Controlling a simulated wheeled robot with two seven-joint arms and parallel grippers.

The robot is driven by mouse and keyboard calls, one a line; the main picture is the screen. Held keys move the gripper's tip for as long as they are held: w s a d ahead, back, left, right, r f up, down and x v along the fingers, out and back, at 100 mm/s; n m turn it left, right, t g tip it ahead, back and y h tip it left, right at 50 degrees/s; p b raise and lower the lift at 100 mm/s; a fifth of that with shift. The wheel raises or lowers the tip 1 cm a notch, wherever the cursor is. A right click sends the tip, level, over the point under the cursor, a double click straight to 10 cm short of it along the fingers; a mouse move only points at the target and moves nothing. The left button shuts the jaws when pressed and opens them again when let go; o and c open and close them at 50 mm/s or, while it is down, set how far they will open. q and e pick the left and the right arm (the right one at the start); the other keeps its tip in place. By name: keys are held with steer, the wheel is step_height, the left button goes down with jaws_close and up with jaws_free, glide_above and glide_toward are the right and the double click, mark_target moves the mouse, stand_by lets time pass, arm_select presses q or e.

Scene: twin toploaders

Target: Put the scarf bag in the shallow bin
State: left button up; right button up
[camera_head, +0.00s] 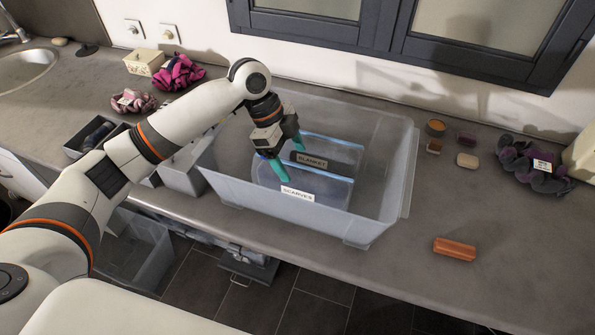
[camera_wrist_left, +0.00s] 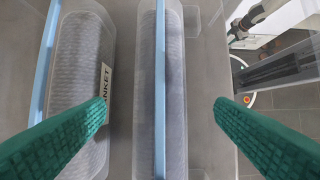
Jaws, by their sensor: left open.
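The scarf bag (camera_head: 318,190) is a clear zip bag labelled SCARVES, standing in a large translucent bin (camera_head: 385,195). A bag labelled BLANKET (camera_head: 335,150) stands behind it. My left gripper (camera_head: 289,162) is open over the scarf bag's left end in the head view. In the left wrist view the scarf bag (camera_wrist_left: 173,60) with its blue top strip lies between the two green fingers, with gaps on both sides. The blanket bag (camera_wrist_left: 80,75) is at left there. My right gripper (camera_wrist_left: 240,28) shows small at upper right, its jaws unclear. I cannot tell which container is the shallow bin.
A grey box (camera_head: 185,178) and a dark box (camera_head: 75,150) stand left of the large bin. Another clear bin (camera_head: 150,265) sits low in front of the counter. An orange-brown block (camera_head: 455,248) and purple scrunchie (camera_head: 535,172) lie right. The counter's front right is mostly clear.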

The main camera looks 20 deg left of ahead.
arm_select(q)
steer(key=v, duration=0.6)
steer(key=shift+b, duration=0.35)
